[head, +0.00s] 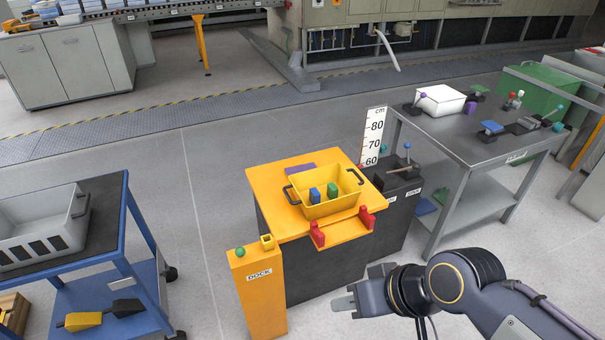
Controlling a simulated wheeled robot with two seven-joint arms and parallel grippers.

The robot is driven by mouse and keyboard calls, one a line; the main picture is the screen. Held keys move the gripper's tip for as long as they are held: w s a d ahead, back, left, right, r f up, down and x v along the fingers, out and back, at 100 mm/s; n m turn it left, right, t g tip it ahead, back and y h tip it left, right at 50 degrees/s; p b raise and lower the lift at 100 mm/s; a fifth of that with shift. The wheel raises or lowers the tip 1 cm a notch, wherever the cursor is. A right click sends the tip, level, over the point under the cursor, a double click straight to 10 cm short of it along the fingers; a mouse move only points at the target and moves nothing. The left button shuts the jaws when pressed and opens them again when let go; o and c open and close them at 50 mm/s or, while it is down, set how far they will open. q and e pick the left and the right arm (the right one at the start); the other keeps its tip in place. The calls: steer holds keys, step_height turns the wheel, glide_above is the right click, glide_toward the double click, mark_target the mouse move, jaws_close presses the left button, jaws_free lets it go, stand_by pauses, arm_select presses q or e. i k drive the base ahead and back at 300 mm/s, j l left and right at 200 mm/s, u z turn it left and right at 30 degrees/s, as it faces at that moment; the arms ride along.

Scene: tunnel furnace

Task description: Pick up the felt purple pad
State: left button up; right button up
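A flat purple pad (300,169) lies on the yellow top of the dock stand (268,182), behind the yellow tray (347,207). The tray hides part of the area in front of the pad. My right gripper (345,302) is low in front of the stand, to the right of the yellow dock post, well apart from the pad. It points left, and I cannot tell from this angle how far its fingers are apart. My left gripper is not in view.
Red clamps (317,235) stand at the stand's front edge. A yellow dock post (258,290) stands in front. A grey table (470,140) is right, a blue cart (120,235) left.

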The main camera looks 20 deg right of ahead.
mark_target(292, 170)
steer(key=i+l+u, duration=0.2)
steer(key=l, duration=0.15)
steer(key=i+l+u, duration=0.2)
steer(key=l, duration=0.15)
steer(key=i+l+u, duration=0.2)
steer(key=l, duration=0.25)
steer(key=i+l+u, duration=0.15)
steer(key=l, duration=0.25)
steer(key=l+u, duration=0.2)
steer(key=l, duration=0.25)
steer(key=i, duration=0.05)
